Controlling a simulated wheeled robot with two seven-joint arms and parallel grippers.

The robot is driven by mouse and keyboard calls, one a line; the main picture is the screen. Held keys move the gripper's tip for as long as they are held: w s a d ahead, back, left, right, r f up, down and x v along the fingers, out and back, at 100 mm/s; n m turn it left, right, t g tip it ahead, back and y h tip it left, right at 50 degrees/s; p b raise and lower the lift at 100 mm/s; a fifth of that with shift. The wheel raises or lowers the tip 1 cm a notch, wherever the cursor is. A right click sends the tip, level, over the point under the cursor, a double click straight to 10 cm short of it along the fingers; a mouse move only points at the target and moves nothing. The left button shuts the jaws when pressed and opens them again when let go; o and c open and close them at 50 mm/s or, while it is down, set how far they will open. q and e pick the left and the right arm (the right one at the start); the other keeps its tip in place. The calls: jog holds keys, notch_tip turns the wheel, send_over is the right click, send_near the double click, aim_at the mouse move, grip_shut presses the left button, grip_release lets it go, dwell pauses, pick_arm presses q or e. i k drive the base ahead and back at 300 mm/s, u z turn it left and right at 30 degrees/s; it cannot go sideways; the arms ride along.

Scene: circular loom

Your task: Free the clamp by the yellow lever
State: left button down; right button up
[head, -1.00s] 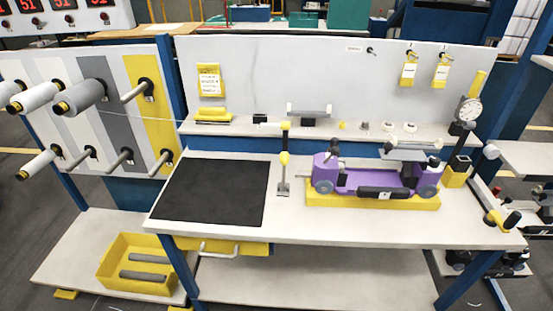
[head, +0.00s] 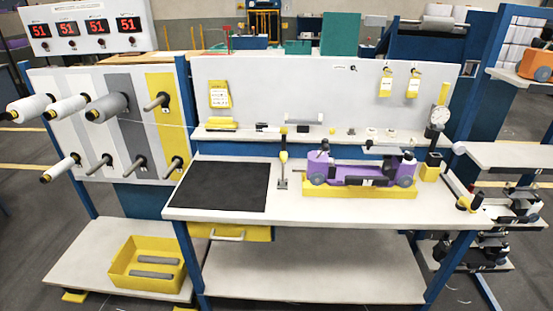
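A purple device (head: 345,169) with grey wheels sits in a long yellow base (head: 357,191) on the workbench. To its left stands an upright lever-like post (head: 283,160) with yellow parts and a grey foot on the bench. At the right end of the bench, a yellow upright handle (head: 444,94) stands above a round dial gauge (head: 440,116) and a dark block on a yellow foot (head: 429,173). I cannot tell which of these is the clamp's lever. Neither of my grippers is in view.
A black mat (head: 220,187) lies on the left of the white bench top (head: 300,212). A spool rack (head: 65,125) stands at left, above a yellow bin (head: 146,264) on a low shelf. A yellow-and-black part (head: 467,203) is at the bench's right corner. The bench front is clear.

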aim_at(282, 154)
jog(key=u, duration=0.25)
jog(key=i, duration=0.95)
